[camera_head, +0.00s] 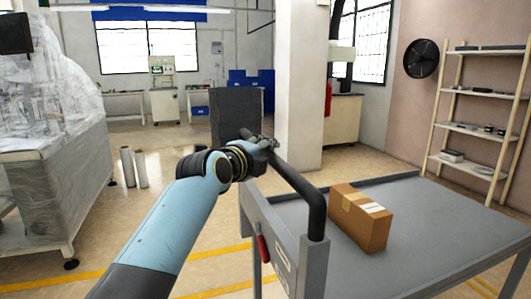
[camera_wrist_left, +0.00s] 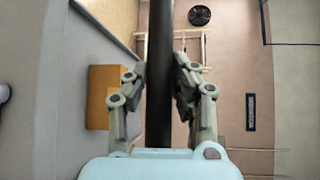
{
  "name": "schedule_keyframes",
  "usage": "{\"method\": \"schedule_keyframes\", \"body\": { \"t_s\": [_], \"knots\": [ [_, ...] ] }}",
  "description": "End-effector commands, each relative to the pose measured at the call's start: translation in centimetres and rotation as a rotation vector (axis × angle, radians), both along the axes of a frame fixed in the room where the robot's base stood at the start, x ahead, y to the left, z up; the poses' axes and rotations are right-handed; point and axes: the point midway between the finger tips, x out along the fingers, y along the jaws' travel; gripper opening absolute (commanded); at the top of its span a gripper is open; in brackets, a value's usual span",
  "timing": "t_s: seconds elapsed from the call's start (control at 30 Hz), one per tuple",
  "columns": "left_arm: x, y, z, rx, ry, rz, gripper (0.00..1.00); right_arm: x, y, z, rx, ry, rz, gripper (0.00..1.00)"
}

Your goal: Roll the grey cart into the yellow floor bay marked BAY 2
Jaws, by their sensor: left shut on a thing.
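The grey cart (camera_head: 430,215) stands at the right front in the head view, with a black push handle (camera_head: 300,185) along its near left end. My left gripper (camera_head: 264,142) is shut on the far part of this handle. In the left wrist view the dark handle bar (camera_wrist_left: 159,45) passes between the two fingers (camera_wrist_left: 160,85). A brown cardboard box (camera_head: 358,220) sits on the cart's top. Yellow floor lines (camera_head: 60,283) run left of and under the cart. No BAY 2 lettering is readable. My right gripper is not in view.
A plastic-wrapped machine (camera_head: 55,110) on a wheeled base stands at the left. White rolls (camera_head: 134,167) stand beside it. A dark grey box-like unit (camera_head: 237,115) and a white pillar (camera_head: 300,90) are beyond the cart. A shelf rack (camera_head: 475,125) lines the right wall. Open floor lies left of the cart.

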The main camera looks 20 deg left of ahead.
Motion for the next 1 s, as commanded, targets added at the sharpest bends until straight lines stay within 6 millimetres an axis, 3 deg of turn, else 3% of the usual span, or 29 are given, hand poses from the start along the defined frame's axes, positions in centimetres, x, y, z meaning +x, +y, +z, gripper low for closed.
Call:
{"method": "schedule_keyframes", "body": {
  "t_s": [0.1,0.13,0.3,0.67,1.0],
  "knots": [
    [-0.1,-0.1,-0.7,-0.003,0.015,-0.002,0.00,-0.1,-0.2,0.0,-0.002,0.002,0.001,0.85],
    [-0.1,-0.1,-0.7,-0.003,0.015,-0.003,0.27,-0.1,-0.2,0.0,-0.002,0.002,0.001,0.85],
    [-0.1,-0.1,-0.5,-0.002,0.011,-0.002,0.48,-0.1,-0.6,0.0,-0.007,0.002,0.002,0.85],
    [-0.8,0.1,-0.2,-0.001,0.006,-0.001,0.48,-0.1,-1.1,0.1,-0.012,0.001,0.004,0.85],
    [-7.7,1.3,0.7,0.000,0.007,-0.001,0.48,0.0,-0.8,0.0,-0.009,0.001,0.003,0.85]
  ]
}}
